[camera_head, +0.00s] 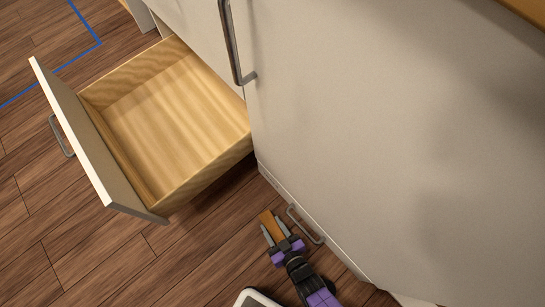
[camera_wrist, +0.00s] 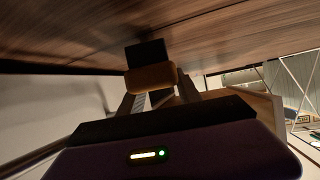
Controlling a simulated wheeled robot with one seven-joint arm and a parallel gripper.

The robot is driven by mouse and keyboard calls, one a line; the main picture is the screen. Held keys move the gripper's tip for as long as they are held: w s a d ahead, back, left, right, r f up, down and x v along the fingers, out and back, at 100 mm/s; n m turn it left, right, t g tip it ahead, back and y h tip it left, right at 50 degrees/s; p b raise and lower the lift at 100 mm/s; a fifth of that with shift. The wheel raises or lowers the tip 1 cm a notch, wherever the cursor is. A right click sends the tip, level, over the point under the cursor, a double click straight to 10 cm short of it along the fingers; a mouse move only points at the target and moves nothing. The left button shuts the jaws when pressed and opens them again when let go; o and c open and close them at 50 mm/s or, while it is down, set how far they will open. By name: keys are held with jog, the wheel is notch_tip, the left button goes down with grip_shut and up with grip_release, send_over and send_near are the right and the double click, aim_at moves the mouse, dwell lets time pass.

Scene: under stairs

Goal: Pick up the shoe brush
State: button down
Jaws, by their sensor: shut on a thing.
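The shoe brush (camera_head: 267,221) is a small orange-brown block in the head view. It sits between the fingers of my gripper (camera_head: 275,235), low in front of the cabinet. In the wrist view the brush (camera_wrist: 151,77) shows a brown body with a dark part (camera_wrist: 146,52) against the floor behind. My gripper (camera_wrist: 155,93) is shut on it there, one finger at each side. I cannot tell whether the brush touches the floor.
An open, empty wooden drawer (camera_head: 165,120) juts out to the left of my gripper. The white cabinet (camera_head: 390,130) stands close on the right, with a low handle (camera_head: 306,226) beside my gripper. Wood floor (camera_head: 90,245) lies clear at lower left.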

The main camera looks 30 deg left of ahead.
notch_tip(320, 180, up, 27)
jog(key=p, duration=1.6)
jog(key=shift+f, duration=0.15)
jog(key=c, duration=1.6)
grip_release()
grip_shut()
